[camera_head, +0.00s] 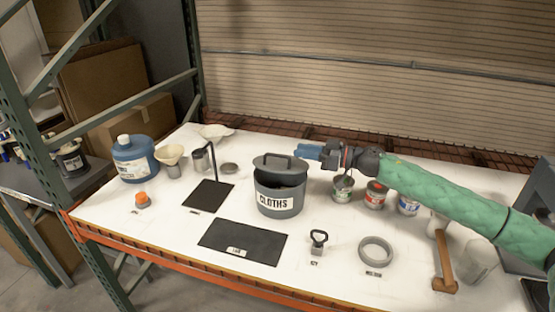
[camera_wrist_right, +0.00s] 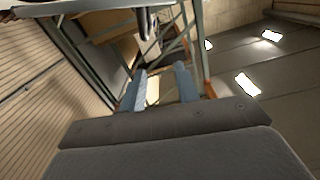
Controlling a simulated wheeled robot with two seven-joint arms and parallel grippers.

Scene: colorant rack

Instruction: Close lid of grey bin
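The grey bin (camera_head: 279,201), labelled CLOTHS, stands upright in the middle of the table. Its grey lid (camera_head: 268,164), with a raised handle, sits at the top towards the back; a dark opening with some contents shows below the lid at the front, so the bin is not fully covered. My right gripper (camera_head: 309,152) is just right of the lid handle and appears apart from it. Its two blue fingers stand apart with nothing between them in the right wrist view (camera_wrist_right: 160,88). My left gripper is in neither view.
Several cans (camera_head: 375,196) stand below my right arm. A blue jug (camera_head: 134,160) and funnel (camera_head: 171,156) stand at left.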

